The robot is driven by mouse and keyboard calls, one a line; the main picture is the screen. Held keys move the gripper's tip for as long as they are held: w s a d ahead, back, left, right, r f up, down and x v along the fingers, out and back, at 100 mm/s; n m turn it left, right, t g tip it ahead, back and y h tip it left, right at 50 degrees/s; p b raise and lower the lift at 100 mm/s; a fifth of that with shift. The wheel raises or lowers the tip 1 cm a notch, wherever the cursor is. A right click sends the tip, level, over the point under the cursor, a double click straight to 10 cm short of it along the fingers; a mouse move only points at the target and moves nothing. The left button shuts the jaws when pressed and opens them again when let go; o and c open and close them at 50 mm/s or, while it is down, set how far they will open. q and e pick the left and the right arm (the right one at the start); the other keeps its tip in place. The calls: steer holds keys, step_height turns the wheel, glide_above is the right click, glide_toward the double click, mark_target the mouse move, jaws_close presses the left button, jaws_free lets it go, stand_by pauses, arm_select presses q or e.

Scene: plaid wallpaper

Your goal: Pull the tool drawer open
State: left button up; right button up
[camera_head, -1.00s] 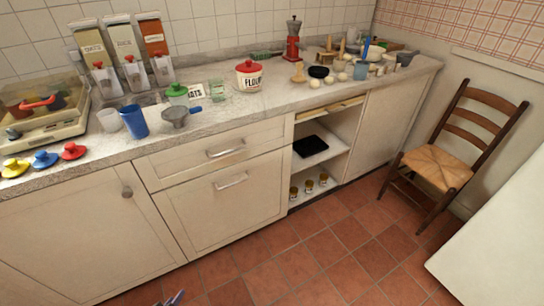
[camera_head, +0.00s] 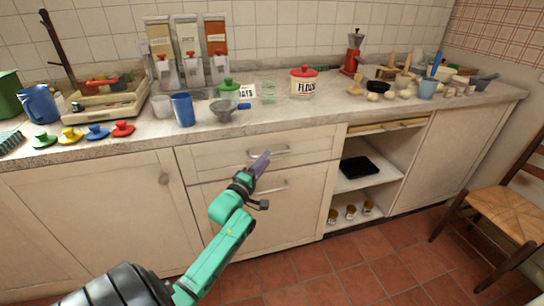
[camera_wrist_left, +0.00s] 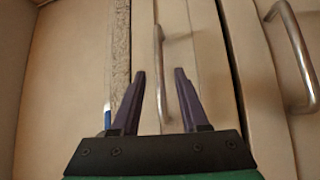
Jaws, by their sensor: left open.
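The upper drawer (camera_head: 225,154) under the counter has a cream front and a metal bar handle (camera_head: 268,151); it looks closed. A lower, deeper front (camera_head: 300,208) has a similar handle, and neither front is labelled as the tool drawer. My left gripper (camera_head: 262,163), with purple fingers on a green arm, is open and in front of the upper drawer. In the left wrist view, the upper handle (camera_wrist_left: 159,70) appears between the two fingers (camera_wrist_left: 160,88), beyond their tips. The lower handle (camera_wrist_left: 296,50) is at the right. My right gripper is out of view.
An open shelf (camera_head: 365,182) with a black tray is right of the drawers. A wooden chair (camera_head: 500,207) stands at right. The tiled floor (camera_head: 300,268) before the drawers is clear.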

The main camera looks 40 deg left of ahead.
arm_select(q)
steer(key=x, duration=0.3)
steer(key=shift+w+a, duration=0.1)
steer(key=shift+w, duration=0.3)
jaws_close()
stand_by(1.1)
